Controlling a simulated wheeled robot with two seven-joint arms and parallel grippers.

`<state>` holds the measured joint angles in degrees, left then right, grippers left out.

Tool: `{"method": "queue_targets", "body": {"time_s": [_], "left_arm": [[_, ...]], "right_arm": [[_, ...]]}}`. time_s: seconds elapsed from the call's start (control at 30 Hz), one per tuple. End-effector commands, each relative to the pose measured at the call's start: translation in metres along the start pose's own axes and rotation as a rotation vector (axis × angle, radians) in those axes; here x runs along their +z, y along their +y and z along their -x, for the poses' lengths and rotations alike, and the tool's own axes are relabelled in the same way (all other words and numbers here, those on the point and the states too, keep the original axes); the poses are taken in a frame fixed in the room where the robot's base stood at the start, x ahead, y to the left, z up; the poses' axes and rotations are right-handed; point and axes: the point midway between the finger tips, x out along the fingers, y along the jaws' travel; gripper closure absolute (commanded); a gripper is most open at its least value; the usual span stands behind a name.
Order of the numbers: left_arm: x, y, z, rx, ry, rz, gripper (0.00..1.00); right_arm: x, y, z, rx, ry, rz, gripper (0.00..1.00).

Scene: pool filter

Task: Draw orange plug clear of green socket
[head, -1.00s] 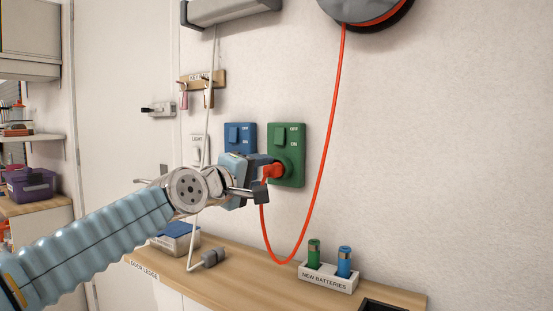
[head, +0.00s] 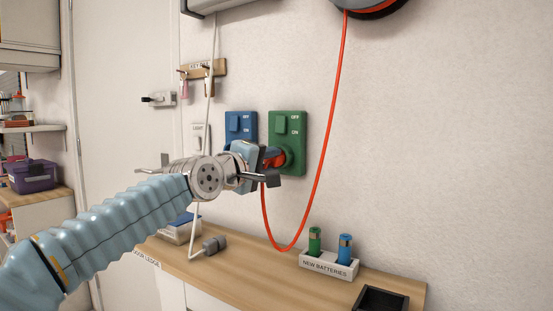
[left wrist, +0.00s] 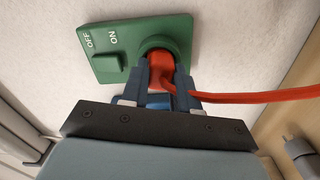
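The green socket (head: 291,118) is a wall plate with a switch marked OFF and ON; it also shows in the left wrist view (left wrist: 122,33). The orange plug (left wrist: 159,66) sits at the round opening of the socket, its red-orange cord (left wrist: 245,98) leading off to the right. My left gripper (left wrist: 167,80) reaches the plug, with one blue finger on each side of it. The fingers lie close to the plug's sides; I cannot tell whether they press on it. In the head view, the left gripper (head: 268,158) partly hides the plug. My right gripper is not in view.
A blue socket (head: 240,125) is just left of the green one. The cord hangs in a loop from a reel (head: 375,8). Below are a wooden ledge (head: 255,272), a NEW BATTERIES holder (head: 328,266) and a grey plug (head: 214,244). The wall to the right is bare.

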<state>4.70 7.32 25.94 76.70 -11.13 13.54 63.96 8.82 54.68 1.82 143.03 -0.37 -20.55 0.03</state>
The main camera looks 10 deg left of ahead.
Motion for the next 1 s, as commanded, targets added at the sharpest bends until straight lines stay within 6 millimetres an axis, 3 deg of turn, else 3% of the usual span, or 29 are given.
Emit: {"method": "queue_targets", "body": {"time_s": [0.03, 0.1, 1.0], "left_arm": [[0.000, 0.000, 0.000, 0.000, -0.001, 0.000, 0.90], [0.000, 0.000, -0.001, 0.000, -0.001, 0.000, 1.00], [0.001, -0.001, 0.011, 0.000, -0.001, 0.000, 1.00]], "right_arm": [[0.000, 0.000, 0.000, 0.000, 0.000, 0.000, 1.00], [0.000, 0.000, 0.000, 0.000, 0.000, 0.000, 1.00], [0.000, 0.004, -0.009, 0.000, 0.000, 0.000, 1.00]]}}
